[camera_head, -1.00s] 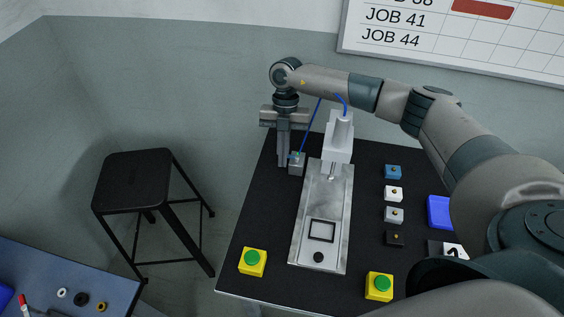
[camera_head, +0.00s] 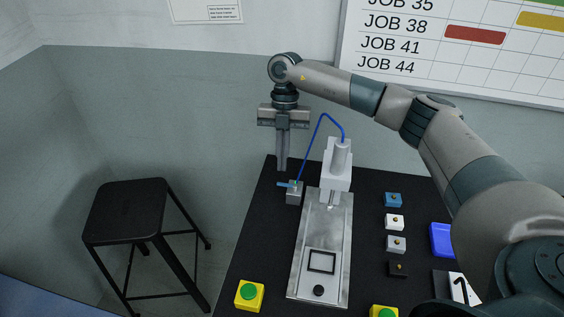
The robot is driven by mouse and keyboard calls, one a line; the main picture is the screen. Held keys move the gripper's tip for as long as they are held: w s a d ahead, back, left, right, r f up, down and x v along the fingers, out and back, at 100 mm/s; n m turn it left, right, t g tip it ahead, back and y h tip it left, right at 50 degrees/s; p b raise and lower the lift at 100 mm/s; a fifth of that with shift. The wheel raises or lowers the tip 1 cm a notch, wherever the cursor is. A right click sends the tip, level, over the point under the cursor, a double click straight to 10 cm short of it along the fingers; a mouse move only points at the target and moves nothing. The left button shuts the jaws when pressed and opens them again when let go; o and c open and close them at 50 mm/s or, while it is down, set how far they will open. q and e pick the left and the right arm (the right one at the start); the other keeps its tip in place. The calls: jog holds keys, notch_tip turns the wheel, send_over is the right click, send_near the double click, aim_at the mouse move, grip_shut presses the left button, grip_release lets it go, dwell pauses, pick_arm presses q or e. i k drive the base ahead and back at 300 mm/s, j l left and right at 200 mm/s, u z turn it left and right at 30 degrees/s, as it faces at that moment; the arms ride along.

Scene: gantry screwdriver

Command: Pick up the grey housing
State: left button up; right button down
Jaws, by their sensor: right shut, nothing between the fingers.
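The grey housing (camera_head: 396,244) is a small block with a brass-coloured dot on top. It stands on the black table in a column of housings right of the metal fixture, with the white one behind it and the black one in front. My right gripper (camera_head: 281,170) points down at the back left of the table, far from the grey housing. Its fingers are together with nothing between them. They are above and slightly left of a small grey block with a blue part. My left gripper is out of view.
The metal fixture (camera_head: 319,270) with a white screwdriver unit (camera_head: 338,170) and blue hose stands between my right gripper and the housings. Blue (camera_head: 393,200), white (camera_head: 394,222) and black (camera_head: 398,269) housings flank the grey one. A blue bin (camera_head: 440,240) lies right. A black stool (camera_head: 125,210) stands left.

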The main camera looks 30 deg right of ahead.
aim_at(391, 246)
jog(key=k+j, duration=0.3)
jog(key=k, duration=0.15)
jog(key=k+j, duration=0.3)
jog(key=k, duration=0.15)
jog(key=k+j, duration=0.3)
jog(key=k, duration=0.15)
